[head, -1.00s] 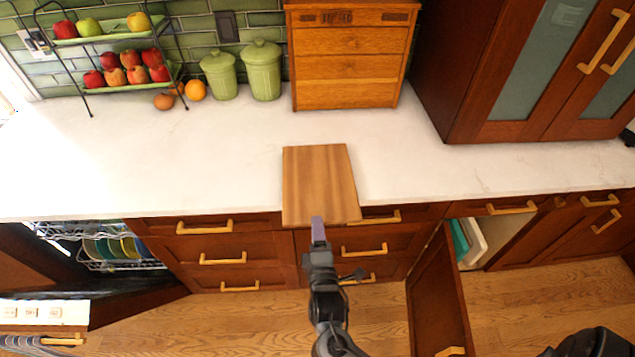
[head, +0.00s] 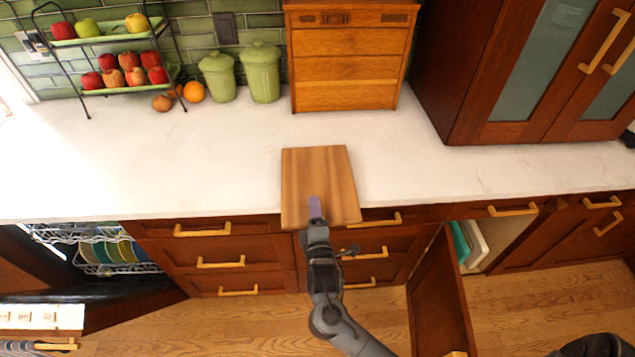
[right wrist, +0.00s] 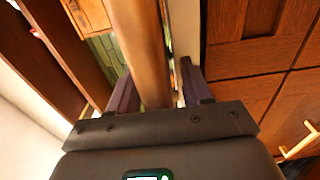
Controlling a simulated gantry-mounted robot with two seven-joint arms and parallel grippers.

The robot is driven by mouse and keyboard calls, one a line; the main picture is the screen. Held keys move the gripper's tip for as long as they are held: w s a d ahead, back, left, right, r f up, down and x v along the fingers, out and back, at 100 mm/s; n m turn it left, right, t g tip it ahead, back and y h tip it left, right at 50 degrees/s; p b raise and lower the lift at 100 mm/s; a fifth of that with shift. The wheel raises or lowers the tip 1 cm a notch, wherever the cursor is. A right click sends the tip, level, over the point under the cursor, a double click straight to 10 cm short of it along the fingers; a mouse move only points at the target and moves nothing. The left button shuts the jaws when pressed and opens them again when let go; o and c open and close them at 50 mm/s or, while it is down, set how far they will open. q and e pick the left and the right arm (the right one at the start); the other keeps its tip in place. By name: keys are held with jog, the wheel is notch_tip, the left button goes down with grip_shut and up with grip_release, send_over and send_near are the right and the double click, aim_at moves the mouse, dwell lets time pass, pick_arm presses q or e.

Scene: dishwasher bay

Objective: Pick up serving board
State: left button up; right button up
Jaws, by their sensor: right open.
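The wooden serving board (head: 320,175) lies flat on the white countertop, its front end sticking out past the counter's front edge. My right gripper (head: 315,204) is at the board's front end, one purple-grey finger showing over the top face. In the right wrist view, the board (right wrist: 146,50) runs edge-on between the two spread fingers of the open gripper (right wrist: 160,92). I cannot tell whether either finger touches it. My left gripper is not in view.
A wooden drawer chest (head: 347,60) and green canisters (head: 262,72) stand behind the board. A fruit rack (head: 110,55) is at the back left. An open cabinet door (head: 437,300) juts out at the right, and the open dishwasher (head: 100,250) is at the left. Countertop beside the board is clear.

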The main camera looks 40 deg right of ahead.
grip_shut()
jog(key=shift+r, duration=0.1)
jog(key=shift+r, duration=0.15)
